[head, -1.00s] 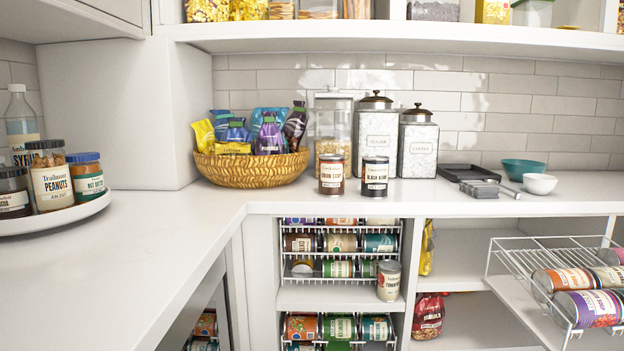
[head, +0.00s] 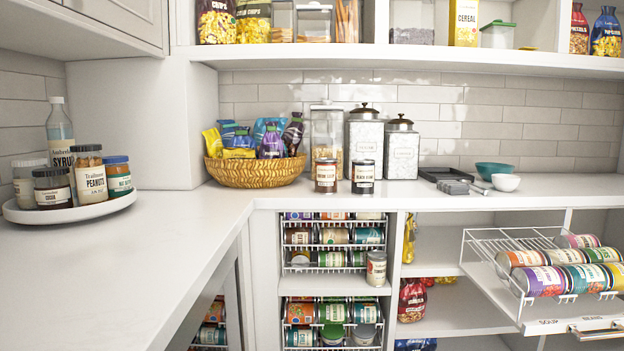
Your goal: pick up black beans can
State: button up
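The black beans can (head: 363,177) is a small dark can with a white label and a dark lid. It stands upright on the white counter in the head view, in front of the patterned canisters. My gripper is not in view.
A wicker basket of bags (head: 255,172) stands left of the cans. Behind are a clear container (head: 326,127) and two lidded canisters (head: 365,140). A dark tray (head: 440,174) and bowls (head: 505,182) are to the right. The counter front is clear; a rack of cans (head: 545,275) juts out below.

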aim_at(363, 173)
jog(key=i, duration=1)
jog(key=u, duration=0.05)
